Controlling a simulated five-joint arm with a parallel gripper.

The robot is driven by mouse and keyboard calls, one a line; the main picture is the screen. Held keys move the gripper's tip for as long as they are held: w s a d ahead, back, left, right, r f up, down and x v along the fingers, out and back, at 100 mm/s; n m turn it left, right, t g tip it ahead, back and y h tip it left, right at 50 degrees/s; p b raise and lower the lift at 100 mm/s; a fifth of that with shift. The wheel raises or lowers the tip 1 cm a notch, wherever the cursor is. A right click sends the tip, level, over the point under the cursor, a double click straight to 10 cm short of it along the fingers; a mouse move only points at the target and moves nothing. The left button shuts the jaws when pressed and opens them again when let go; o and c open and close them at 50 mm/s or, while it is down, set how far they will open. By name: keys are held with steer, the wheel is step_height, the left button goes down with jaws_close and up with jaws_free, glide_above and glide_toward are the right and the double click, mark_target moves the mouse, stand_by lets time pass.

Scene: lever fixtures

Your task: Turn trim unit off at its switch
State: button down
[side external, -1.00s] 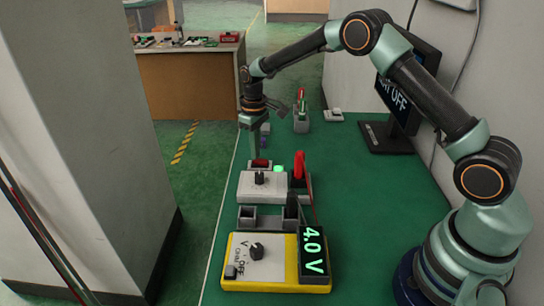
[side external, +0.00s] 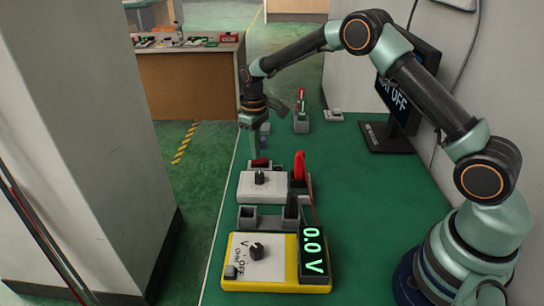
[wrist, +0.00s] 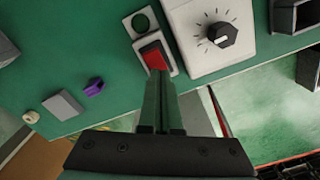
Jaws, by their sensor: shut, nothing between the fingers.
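The trim unit is a white box (side external: 252,187) with a black knob, which also shows at the top of the wrist view (wrist: 195,15). A red rocker switch (wrist: 151,51) sits on a small light plate beside the box, with a dark round lamp (wrist: 140,23) next to it. The switch also shows in the side view (side external: 260,163), partly behind my gripper. My gripper (wrist: 159,76) is shut and empty, its fingertips at the near edge of the red switch. I cannot tell whether they touch it. The yellow meter (side external: 240,285) has a display (side external: 313,249) reading 0.0 V.
A red clip (side external: 299,167) stands right of the white box. Grey holders (side external: 247,217) lie between box and meter. A monitor (side external: 408,95), partly hidden by my arm, shows "OFF".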

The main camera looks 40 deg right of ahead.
steer(key=shift+r, duration=3.05)
